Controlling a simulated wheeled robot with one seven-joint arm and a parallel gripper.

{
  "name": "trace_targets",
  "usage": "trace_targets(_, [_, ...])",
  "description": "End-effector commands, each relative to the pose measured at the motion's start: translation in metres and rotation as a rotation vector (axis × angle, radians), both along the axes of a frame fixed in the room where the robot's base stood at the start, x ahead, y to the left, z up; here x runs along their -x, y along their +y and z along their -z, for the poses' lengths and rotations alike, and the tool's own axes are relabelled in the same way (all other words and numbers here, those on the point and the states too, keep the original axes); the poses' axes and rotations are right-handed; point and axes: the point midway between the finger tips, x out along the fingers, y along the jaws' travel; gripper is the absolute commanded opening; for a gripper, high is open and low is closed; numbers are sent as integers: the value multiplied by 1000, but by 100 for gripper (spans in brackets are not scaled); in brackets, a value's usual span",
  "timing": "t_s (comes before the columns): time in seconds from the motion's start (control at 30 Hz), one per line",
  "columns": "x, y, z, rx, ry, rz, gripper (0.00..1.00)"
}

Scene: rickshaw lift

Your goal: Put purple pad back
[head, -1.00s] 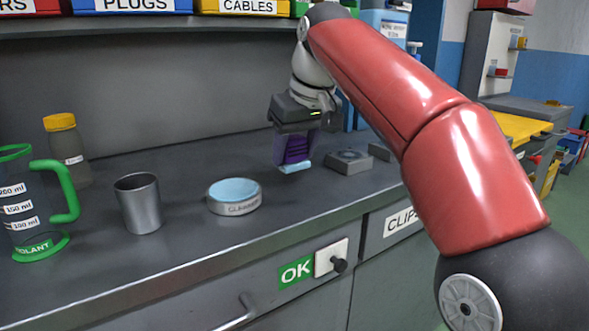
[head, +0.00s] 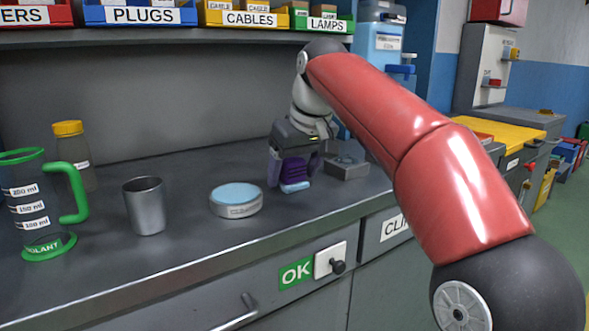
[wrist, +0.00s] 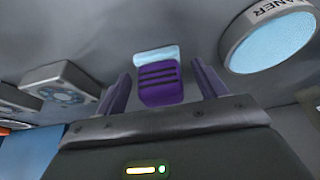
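The purple pad (head: 292,170) is a small dark-ribbed purple block with a light blue underside. It stands on the grey counter to the right of the round cleaner dish (head: 236,208). My gripper (head: 294,178) points down over the pad, its two purple fingers on either side of it. In the wrist view the pad (wrist: 160,92) sits between the spread fingers with a gap on each side. The gripper looks open. The cleaner dish, with its light blue top, also shows in the wrist view (wrist: 270,42).
A grey block with a round dial (head: 346,166) stands just right of my gripper. A metal cup (head: 145,206), a green-handled jug (head: 35,205) and a yellow-capped bottle (head: 72,155) stand at the left. Labelled bins (head: 150,14) line the shelf above. Counter between dish and pad is clear.

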Motion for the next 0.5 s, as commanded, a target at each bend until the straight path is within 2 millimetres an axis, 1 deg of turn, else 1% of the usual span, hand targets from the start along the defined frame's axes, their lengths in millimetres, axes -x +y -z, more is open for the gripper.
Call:
trace_targets(0.27, [-1,0,0,-3,-1,-1,71])
trace_targets(0.37, [4,-3,-20,-2,-2,0,71])
trace_targets(0.5, [16,-8,-44,-1,-3,-1,71])
